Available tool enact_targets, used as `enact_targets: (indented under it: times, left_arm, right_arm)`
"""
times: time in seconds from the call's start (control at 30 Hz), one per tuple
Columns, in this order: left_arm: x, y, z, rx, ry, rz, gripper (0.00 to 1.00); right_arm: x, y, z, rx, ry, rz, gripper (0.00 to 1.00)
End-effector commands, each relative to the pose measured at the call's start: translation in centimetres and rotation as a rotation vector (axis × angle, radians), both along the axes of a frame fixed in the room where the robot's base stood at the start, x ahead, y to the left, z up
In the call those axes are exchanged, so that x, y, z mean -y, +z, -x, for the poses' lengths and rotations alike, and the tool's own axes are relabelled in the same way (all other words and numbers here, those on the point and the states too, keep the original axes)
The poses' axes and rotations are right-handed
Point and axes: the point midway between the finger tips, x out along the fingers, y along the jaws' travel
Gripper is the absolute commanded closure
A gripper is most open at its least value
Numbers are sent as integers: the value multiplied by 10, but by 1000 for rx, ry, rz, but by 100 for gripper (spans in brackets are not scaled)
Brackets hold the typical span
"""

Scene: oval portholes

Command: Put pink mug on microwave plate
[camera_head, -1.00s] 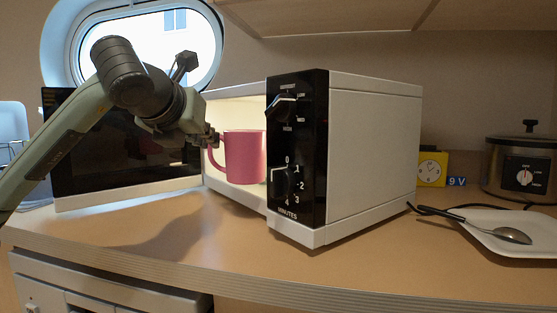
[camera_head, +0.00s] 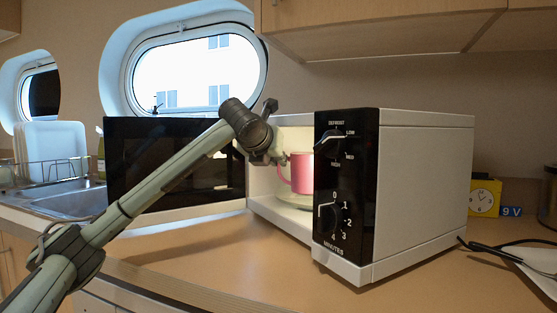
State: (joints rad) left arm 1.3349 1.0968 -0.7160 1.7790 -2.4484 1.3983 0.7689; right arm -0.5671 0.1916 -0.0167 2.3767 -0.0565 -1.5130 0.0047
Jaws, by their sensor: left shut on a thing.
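The pink mug (camera_head: 301,173) is upright inside the lit opening of the white microwave (camera_head: 420,190), partly hidden by the black control panel. My left gripper (camera_head: 280,160) is shut on the mug at its left, handle side; the fingertips are small and partly hidden by the wrist. The pale microwave plate (camera_head: 292,199) shows under the mug, on the cavity floor. I cannot tell whether the mug's base touches it. The microwave door (camera_head: 170,170) stands wide open to the left, behind my left arm. My right gripper is not in view.
The wooden counter (camera_head: 230,262) is clear in front of the microwave. A sink with a dish rack (camera_head: 45,172) is at the left. Cabinets (camera_head: 380,25) hang above.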

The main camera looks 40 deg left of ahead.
Motion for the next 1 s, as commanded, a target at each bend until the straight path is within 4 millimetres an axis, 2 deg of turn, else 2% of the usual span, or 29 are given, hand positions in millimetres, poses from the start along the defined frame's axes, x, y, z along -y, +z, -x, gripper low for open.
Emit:
enact_targets:
  times: [0.13,0.57,0.6,0.73,1.0]
  left_arm:
    - [-5,3,-14,5,-1,1,100]
    - [-4,-5,-13,6,-2,1,100]
    - [-4,-7,-13,0,-1,0,87]
    - [-4,-7,-13,0,-1,0,71]
    - [-4,-7,-13,-1,-2,1,70]
  right_arm:
    - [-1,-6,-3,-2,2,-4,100]
    - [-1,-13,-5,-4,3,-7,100]
    - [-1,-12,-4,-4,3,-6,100]
    - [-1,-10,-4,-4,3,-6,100]
    - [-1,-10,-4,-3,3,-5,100]
